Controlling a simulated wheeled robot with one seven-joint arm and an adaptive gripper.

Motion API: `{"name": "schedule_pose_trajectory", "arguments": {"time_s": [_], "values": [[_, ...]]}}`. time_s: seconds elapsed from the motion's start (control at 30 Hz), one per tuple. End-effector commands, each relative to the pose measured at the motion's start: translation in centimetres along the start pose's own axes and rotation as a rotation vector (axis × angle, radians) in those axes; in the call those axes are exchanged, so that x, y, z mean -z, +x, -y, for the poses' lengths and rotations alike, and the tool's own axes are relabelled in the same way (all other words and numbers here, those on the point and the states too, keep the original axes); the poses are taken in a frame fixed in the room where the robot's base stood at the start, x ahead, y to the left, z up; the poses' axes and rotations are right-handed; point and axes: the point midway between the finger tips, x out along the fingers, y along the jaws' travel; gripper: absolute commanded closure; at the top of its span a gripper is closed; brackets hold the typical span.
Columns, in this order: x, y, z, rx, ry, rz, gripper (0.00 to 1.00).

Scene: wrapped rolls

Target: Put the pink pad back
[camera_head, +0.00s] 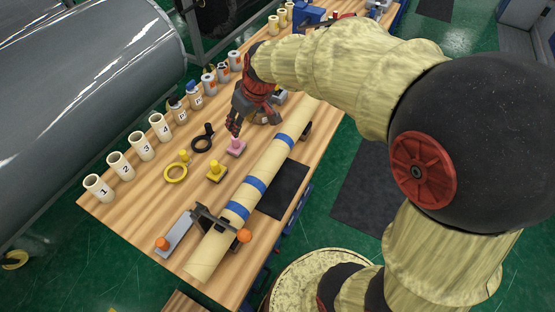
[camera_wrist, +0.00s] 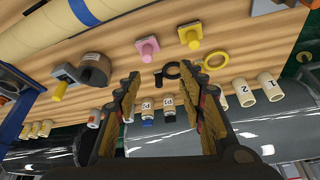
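The pink pad (camera_head: 236,148), a square base with a knob on top, stands on the wooden table beside the long cream roll (camera_head: 262,178) with blue bands. A similar yellow pad (camera_head: 216,171) stands nearby.
A black ring (camera_head: 202,143) and a yellow ring (camera_head: 176,173) lie left of the pads. Numbered cups (camera_head: 142,147) and small bottles line the table's left edge. A tape dispenser (camera_wrist: 92,70) stands near my gripper. A clamp (camera_head: 218,222) spans the roll's near end.

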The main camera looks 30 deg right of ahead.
Motion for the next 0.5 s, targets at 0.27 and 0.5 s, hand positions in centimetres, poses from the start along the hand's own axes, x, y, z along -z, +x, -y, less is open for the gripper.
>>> {"name": "schedule_pose_trajectory", "arguments": {"time_s": [0.27, 0.5], "values": [[-7.5, -10.7, 4.5, -0.057, 0.111, -0.035, 0.6], [-14.7, -15.4, 6.7, -0.11, 0.214, -0.065, 0.6]]}}
